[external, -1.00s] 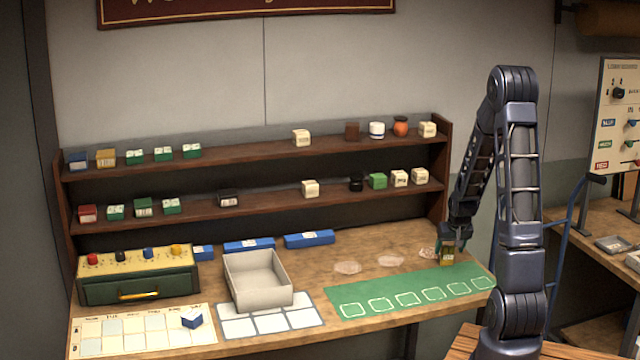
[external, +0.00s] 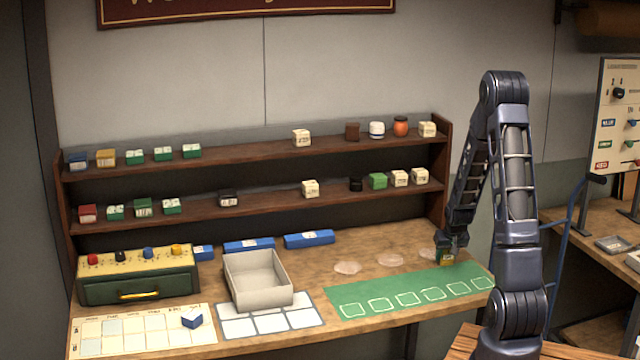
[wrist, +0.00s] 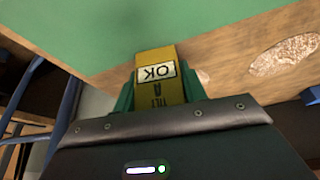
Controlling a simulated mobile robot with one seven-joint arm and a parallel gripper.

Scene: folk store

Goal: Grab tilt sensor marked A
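The tilt sensor (wrist: 158,88) is a small yellow block with a white "OK" label and dark lettering that reads "TILT A", upside down in the wrist view. It also shows in the external view (external: 446,259), at the back right edge of the green mat. My gripper (external: 446,253) points down over it. In the wrist view my gripper's (wrist: 160,92) green fingers lie along both sides of the block, with no clear gap. I cannot tell whether the block touches the surface.
The green mat (external: 352,311) has a row of outlined squares. Pale round patches (external: 347,268) lie on the wooden bench (external: 370,243) behind it. A grey tray (external: 283,299) and a green box with knobs (external: 140,288) stand left. Shelves (external: 270,205) with small blocks stand behind.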

